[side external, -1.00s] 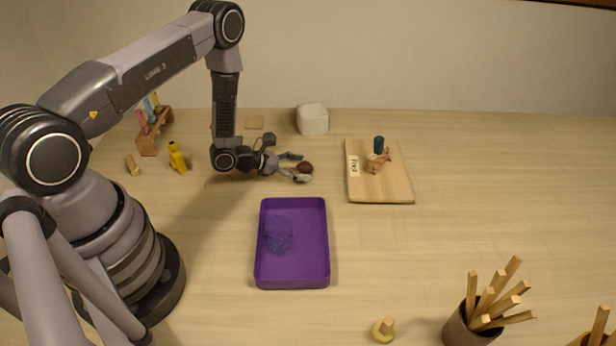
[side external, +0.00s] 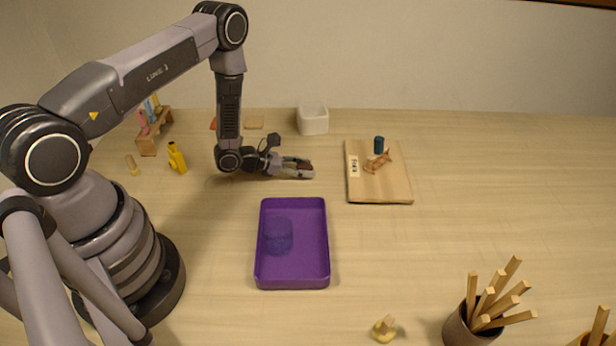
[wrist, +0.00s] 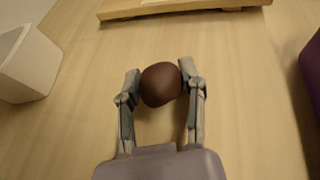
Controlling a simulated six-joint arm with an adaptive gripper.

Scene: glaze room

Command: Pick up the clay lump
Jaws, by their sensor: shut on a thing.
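The clay lump (wrist: 161,84) is dark brown and rounded. In the wrist view it sits between the two fingertips of my gripper (wrist: 161,86), which touch it on both sides. In the side view my gripper (side external: 308,169) is low over the table, pointing right, with its fingers closed around the lump. There the lump is mostly hidden by the fingers. I cannot tell whether it still touches the table.
A purple tray (side external: 263,275) with a bluish round thing (side external: 279,236) in it lies in front. A white square pot (side external: 313,120) stands behind. A wooden board (side external: 400,188) with small items is to the right. A cup of sticks (side external: 462,333) stands front right.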

